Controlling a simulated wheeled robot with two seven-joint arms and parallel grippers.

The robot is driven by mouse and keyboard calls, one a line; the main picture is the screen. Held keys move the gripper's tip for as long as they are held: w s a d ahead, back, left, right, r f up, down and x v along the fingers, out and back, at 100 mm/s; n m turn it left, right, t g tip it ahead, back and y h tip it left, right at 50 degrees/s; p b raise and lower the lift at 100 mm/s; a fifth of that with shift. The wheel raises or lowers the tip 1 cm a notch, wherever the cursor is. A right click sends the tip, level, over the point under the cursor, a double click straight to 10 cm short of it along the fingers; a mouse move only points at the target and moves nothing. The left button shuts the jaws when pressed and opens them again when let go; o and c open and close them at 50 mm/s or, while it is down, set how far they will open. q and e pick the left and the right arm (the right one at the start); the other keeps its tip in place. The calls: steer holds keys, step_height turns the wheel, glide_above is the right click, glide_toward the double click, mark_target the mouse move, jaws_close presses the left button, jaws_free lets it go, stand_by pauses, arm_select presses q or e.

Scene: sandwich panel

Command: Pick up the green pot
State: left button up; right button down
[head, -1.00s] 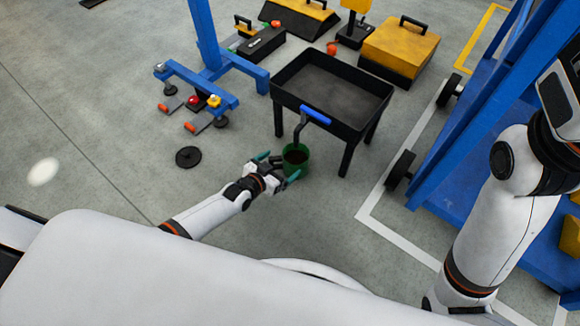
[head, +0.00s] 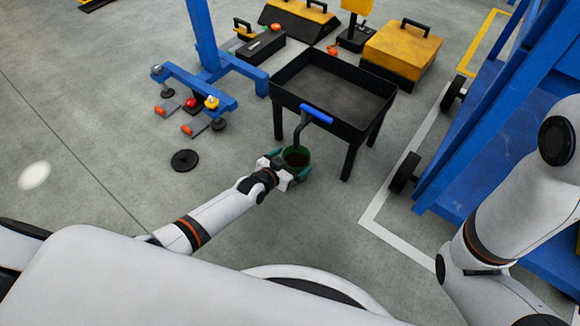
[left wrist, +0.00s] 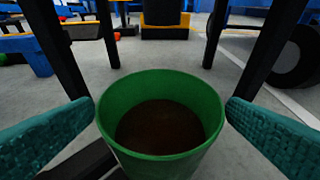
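The green pot (head: 296,149), with dark brown contents, stands beside the near legs of the black tray table in the head view. In the left wrist view the pot (left wrist: 160,80) fills the middle, its round rim facing me. My left gripper (head: 290,164) is at the near side of the pot. Its teal fingers lie to the left and right of the pot, spread wide, with the tips close to the rim. I cannot tell whether they touch it. My right arm shows at the right of the head view, but its gripper is out of frame.
The black tray table (head: 335,85), with a blue-handled crank (head: 316,115), stands right behind the pot. A blue wheeled rack (head: 480,150) is at the right. A black disc (head: 184,160) lies on the floor at left. Floor nearer me is clear.

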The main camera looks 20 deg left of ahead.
arm_select(q)
steer(key=c, duration=1.8)
steer(key=shift+r, duration=0.15)
